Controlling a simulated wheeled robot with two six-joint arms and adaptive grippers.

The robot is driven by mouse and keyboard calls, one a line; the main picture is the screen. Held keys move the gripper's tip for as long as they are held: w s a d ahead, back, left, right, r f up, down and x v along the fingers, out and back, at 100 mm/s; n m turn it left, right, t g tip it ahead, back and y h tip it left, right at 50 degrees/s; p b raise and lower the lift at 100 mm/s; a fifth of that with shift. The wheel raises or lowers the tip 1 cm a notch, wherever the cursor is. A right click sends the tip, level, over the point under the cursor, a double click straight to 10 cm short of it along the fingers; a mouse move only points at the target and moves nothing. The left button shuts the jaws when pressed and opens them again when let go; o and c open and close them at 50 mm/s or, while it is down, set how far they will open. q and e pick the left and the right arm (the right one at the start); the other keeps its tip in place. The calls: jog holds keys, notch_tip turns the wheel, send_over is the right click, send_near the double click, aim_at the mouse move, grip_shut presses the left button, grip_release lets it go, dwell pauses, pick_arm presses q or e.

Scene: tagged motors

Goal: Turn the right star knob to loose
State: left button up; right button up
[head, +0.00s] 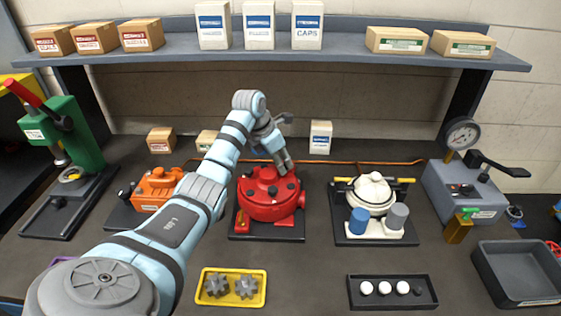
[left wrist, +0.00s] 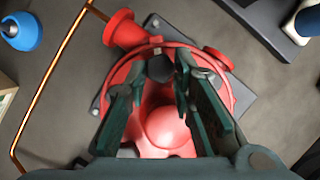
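A red motor (head: 268,208) stands on a dark base plate at the middle of the bench, with several dark knobs on its top. I cannot tell surely which of them is the right star knob. My left gripper (head: 286,166) reaches down over the motor's right rear side. In the left wrist view the left gripper (left wrist: 158,78) is open, its two dark fingers apart above the red housing (left wrist: 170,128). A dark knob (left wrist: 160,67) shows between the fingertips; contact cannot be told. My right gripper is in neither view.
An orange motor (head: 155,189) stands to the left and a cream motor (head: 374,192) to the right. A yellow tray (head: 232,302) with grey star-shaped parts and a black tray (head: 392,304) lie in front. A shelf (head: 350,53) with boxes runs behind.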

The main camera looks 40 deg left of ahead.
pick_arm(q)
grip_shut()
jog(key=n+p, duration=0.1)
jog(key=n+y+p, duration=0.1)
jog(key=p, duration=0.1)
jog(key=shift+d+r+n, duration=0.2)
jog(key=shift+n, duration=0.2)
jog(key=shift+d+f+n+y+p, duration=0.15)
jog(key=shift+n+y+p, duration=0.45)
jog(key=shift+n+p, duration=0.75)
jog(key=shift+n, duration=0.35)
jog(key=o, duration=0.8)
grip_release()
jog(key=shift+o, duration=0.2)
